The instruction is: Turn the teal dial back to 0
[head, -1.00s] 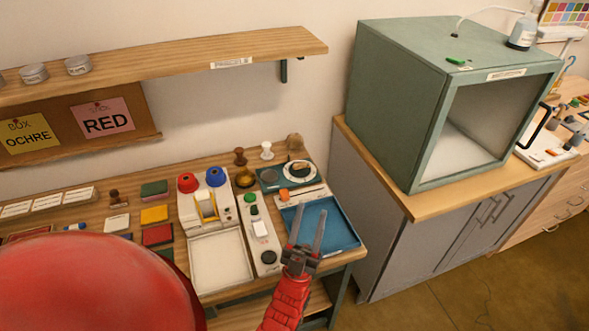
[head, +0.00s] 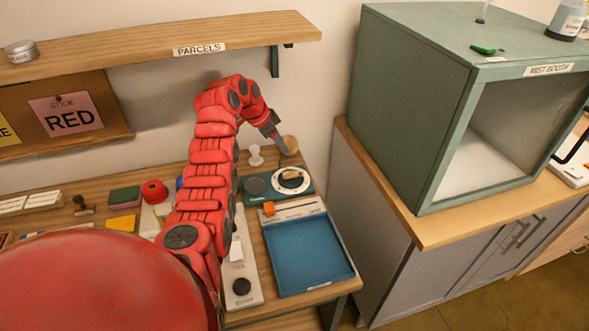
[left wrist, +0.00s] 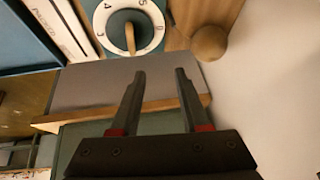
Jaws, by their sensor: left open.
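The teal dial (head: 291,179) sits in a white numbered ring on a blue plate at the back right of the table. A wooden handle lies across it. In the left wrist view the dial (left wrist: 122,28) is at the top, its handle pointing toward the bottom of the picture; a 4 is at the ring's upper left, other marks are hard to read. My left gripper (head: 279,146) is above and behind the dial, beside a wooden knob. Its open, empty fingers (left wrist: 160,73) are apart from the dial. My right gripper is out of view.
A blue tray (head: 308,256) lies in front. The green mist booth (head: 405,110) stands at right; the parcels shelf (head: 150,50) overhangs the back left.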

